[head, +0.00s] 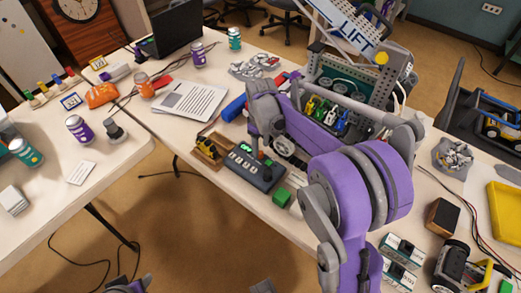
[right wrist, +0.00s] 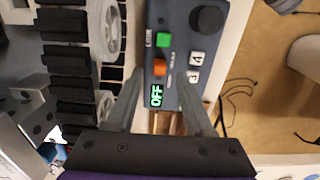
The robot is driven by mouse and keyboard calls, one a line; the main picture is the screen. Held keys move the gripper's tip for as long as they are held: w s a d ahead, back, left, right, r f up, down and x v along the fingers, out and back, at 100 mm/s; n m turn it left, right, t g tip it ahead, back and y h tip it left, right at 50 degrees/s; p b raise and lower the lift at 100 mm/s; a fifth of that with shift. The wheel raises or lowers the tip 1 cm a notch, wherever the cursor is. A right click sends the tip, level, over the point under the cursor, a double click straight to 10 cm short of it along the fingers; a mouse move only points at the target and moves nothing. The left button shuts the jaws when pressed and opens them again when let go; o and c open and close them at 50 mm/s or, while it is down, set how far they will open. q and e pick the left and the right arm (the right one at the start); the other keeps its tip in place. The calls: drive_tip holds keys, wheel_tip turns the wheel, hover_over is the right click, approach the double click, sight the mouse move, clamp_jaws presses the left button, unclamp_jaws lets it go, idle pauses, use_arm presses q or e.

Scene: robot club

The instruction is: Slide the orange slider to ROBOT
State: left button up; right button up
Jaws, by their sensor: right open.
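A dark blue-grey control box (head: 252,168) lies on the table in the head view. It fills the upper middle of the right wrist view (right wrist: 181,50). The orange slider (right wrist: 160,68) sits on its top between a green button (right wrist: 163,40) and a display (right wrist: 156,95) that reads OFF. The small lettering beside the slider is too blurred to read. My right gripper (right wrist: 160,92) is open and empty, its two grey fingers spread either side of the box's display end, just short of the slider.
The box also carries a black knob (right wrist: 207,19) and white numbered keys (right wrist: 195,67). A tracked robot with wheels (right wrist: 107,25) stands close beside it. In the head view, a green block (head: 281,196) lies just in front of the box and a wooden piece (head: 209,150) to its left.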

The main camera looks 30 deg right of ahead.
sight(261, 155)
drive_tip(key=shift+f, duration=1.35)
clamp_jaws()
idle(0.4)
